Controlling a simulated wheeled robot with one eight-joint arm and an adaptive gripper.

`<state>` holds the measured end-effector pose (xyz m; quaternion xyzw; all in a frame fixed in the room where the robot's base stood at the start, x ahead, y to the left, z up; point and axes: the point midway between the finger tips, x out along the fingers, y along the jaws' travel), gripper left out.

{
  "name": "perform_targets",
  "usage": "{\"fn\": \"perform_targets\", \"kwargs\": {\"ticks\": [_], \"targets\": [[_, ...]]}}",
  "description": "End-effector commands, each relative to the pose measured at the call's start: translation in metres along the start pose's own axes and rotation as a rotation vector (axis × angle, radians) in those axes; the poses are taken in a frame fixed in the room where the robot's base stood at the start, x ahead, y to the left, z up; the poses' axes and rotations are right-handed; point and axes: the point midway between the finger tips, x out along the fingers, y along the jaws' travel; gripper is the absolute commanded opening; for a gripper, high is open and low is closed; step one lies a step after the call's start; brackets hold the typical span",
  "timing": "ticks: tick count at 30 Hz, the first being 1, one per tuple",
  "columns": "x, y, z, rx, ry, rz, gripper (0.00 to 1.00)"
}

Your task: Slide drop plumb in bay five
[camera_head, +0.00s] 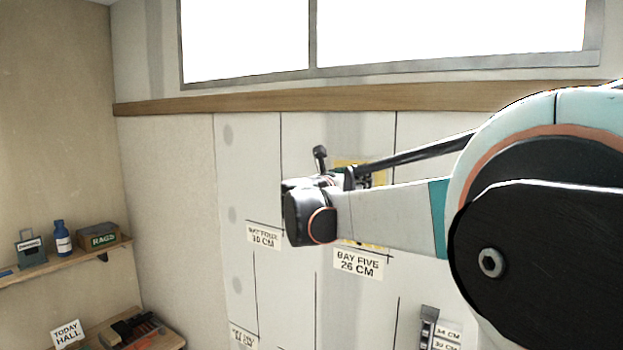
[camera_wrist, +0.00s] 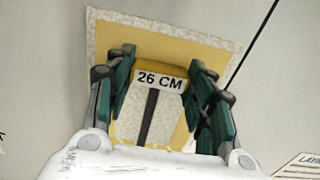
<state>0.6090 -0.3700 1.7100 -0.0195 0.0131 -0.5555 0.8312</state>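In the wrist view, a pale patterned wallpaper drop (camera_wrist: 108,32) with a wide yellow area lies against the wall. A yellow-edged block (camera_wrist: 172,110) marked "26 CM", with a dark upright stripe, stands in front of it. My gripper (camera_wrist: 161,80) has one dark green finger along each side of this block, and both appear to touch it. In the head view my gripper (camera_head: 318,205) is at the wall above the "BAY FIVE 26 CM" sign (camera_head: 358,264). It hides most of the drop; only yellow parts show. In the wrist view the drop looks tilted against the picture.
A dark vertical line (camera_wrist: 252,48) runs right of the drop. A "30 CM" bay sign (camera_head: 263,237) is to the left. A wooden rail (camera_head: 300,101) crosses above. A shelf (camera_head: 75,260) with a bottle and rags box is at far left, above a tool tray.

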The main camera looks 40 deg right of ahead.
Motion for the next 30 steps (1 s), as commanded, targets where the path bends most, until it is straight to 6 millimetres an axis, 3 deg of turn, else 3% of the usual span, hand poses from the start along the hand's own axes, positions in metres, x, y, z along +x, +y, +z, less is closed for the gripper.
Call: {"fn": "perform_targets", "kwargs": {"ticks": [1,4,30], "targets": [[0.0,0.0,0.0,0.0,0.0,0.0,0.47],[0.0,0.0,0.0,0.0,0.0,0.0,0.25],[-0.019,0.0,0.0,0.0,0.0,0.0,0.25]]}}
